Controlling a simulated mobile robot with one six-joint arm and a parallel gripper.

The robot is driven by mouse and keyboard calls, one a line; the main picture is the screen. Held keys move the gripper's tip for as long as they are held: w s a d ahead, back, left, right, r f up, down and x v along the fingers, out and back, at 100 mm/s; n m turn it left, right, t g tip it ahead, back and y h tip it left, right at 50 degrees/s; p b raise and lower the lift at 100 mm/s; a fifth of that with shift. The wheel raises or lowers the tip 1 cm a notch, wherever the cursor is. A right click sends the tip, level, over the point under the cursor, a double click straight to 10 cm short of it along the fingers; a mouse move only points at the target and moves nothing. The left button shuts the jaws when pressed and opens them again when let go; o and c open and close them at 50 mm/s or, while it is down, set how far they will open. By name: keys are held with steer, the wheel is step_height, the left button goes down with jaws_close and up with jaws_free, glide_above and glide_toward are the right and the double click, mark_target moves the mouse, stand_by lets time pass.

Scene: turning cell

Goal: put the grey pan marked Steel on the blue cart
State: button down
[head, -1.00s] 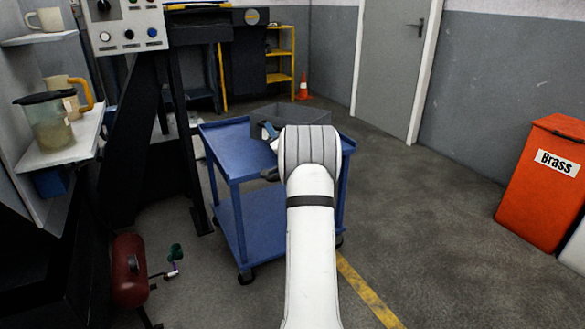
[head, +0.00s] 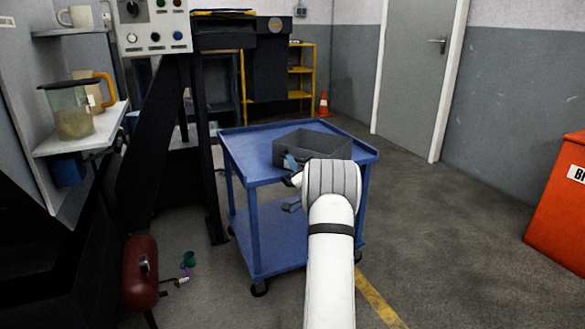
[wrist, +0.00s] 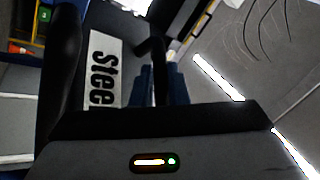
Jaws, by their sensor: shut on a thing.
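The grey pan (head: 318,147) is an open dark box over the top shelf of the blue cart (head: 244,148) in the head view. I cannot tell whether it touches the shelf or hangs just above it. In the wrist view, the pan (wrist: 128,42) fills the upper left, with a white label (wrist: 105,70) reading "Steel", partly cut off. My wrist hides the pan's near right part.
A dark machine with a control panel (head: 152,30) stands left of the cart. A red tank (head: 141,272) is on the floor at lower left. An orange bin (head: 563,210) stands at right. The floor right of the cart is clear.

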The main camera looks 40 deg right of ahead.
steer(key=c, duration=1.4)
jaws_free()
steer(key=shift+c, duration=0.2)
